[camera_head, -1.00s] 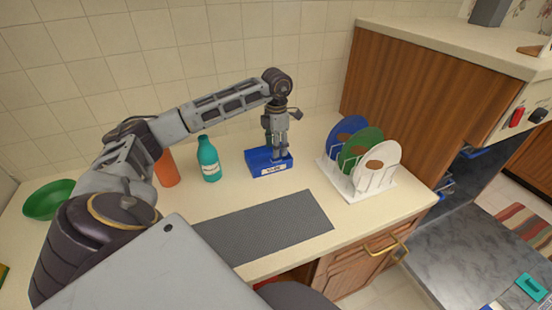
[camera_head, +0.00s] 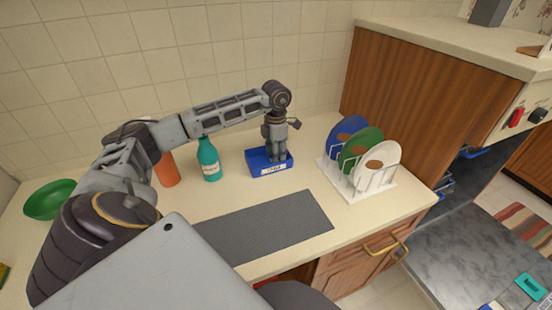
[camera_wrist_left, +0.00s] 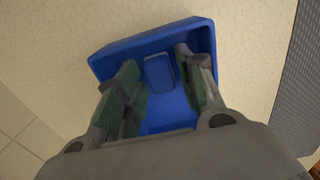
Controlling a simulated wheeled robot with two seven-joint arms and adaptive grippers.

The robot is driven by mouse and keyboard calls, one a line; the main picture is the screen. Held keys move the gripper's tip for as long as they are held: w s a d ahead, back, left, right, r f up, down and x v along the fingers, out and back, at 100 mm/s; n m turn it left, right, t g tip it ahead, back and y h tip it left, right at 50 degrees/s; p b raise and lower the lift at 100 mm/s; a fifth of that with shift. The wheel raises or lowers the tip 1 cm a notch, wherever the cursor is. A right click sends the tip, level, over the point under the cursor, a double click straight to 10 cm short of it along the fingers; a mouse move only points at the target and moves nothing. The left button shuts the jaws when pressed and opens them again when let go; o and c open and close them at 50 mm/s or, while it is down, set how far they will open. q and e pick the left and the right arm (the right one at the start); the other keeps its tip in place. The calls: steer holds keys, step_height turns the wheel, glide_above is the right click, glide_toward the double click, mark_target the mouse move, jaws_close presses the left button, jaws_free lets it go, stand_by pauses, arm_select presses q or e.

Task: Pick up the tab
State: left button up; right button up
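A small blue tab (camera_wrist_left: 159,72) lies inside a blue open-topped box (camera_wrist_left: 140,44), as the left wrist view shows. The box (camera_head: 266,170) stands on the counter with a white label on its front. My left gripper (camera_head: 277,158) points down into the box. In the left wrist view the gripper (camera_wrist_left: 160,85) is open, with one finger on each side of the tab and a gap to each. The tab is hidden in the head view. My right gripper is not in view.
A teal bottle (camera_head: 209,162) and an orange item (camera_head: 167,170) stand left of the box. A white rack (camera_head: 352,190) with blue, green and white plates is to the right. A grey mat (camera_head: 265,228) lies in front. An open dishwasher door (camera_head: 470,250) is at lower right.

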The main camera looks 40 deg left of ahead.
arm_select(q)
steer(key=c, duration=0.5)
steer(key=shift+r, duration=5)
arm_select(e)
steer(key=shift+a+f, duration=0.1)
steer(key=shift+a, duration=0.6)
